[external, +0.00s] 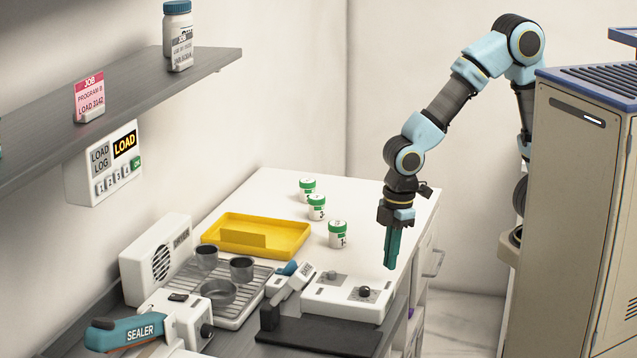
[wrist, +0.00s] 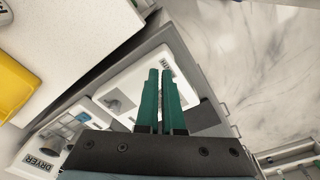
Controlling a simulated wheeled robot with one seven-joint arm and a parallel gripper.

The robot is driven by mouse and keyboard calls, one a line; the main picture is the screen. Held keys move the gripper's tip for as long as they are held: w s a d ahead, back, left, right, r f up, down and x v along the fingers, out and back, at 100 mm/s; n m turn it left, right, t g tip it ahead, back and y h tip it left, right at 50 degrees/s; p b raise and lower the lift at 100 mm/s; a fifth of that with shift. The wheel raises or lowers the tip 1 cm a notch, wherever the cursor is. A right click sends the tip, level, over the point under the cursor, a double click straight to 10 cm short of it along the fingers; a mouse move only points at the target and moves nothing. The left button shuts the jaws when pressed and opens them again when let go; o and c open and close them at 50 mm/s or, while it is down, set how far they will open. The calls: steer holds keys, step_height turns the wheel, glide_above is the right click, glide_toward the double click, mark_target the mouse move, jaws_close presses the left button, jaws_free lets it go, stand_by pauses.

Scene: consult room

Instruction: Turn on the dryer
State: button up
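The dryer (external: 143,270) is a white box with a round grille at the left of the counter in the external view. Its DRYER label (wrist: 41,166) shows at the lower left of the wrist view. My gripper (external: 390,266) points down above the right end of a white control box (external: 330,301) with two knobs, well to the right of the dryer. In the wrist view the two teal fingers (wrist: 160,72) lie almost together, with nothing visible between them. The fingers hide part of the control box there. I cannot make out the dryer's switch.
A wire rack (external: 258,287) with several metal cups stands beside the dryer. A yellow tray (external: 222,221) and white jars with green bands (external: 338,234) stand behind. A teal sealer (external: 135,331) is at front left. A shelf (external: 120,90) overhangs the left. The right back counter is clear.

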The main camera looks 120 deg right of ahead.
steer(key=w+d+r+n, duration=0.1)
steer(key=w+d+r, duration=0.1)
steer(key=w, duration=0.2)
steer(key=w+d+r+n, duration=0.1)
steer(key=w+d, duration=0.2)
steer(key=w, duration=0.1)
steer(key=w+d+r+n+g, duration=0.1)
steer(key=w+d+r+n, duration=0.1)
steer(key=w, duration=0.2)
steer(key=shift+w+d+r, duration=0.35)
steer(key=shift+w, duration=0.05)
jaws_close()
steer(key=w+d+r+n+g+y, duration=0.1)
steer(key=w+d+r+n, duration=0.2)
steer(key=w+d+r, duration=0.2)
steer(key=shift+w+d+n, duration=0.3)
steer(key=shift+d+n, duration=0.1)
steer(key=shift+d, duration=1.2)
steer(key=shift+f, duration=0.1)
steer(key=f+p, duration=0.1)
steer(key=f, duration=0.3)
steer(key=f+p, duration=0.1)
steer(key=f, duration=0.4)
steer(key=s+a+f+p, duration=0.1)
steer(key=f, duration=0.3)
steer(key=shift+s+a+f, duration=0.1)
steer(key=shift+f, duration=0.3)
steer(key=shift+s+a+f, duration=0.1)
steer(key=shift+a+f, duration=0.05)
steer(key=shift+f, duration=0.15)
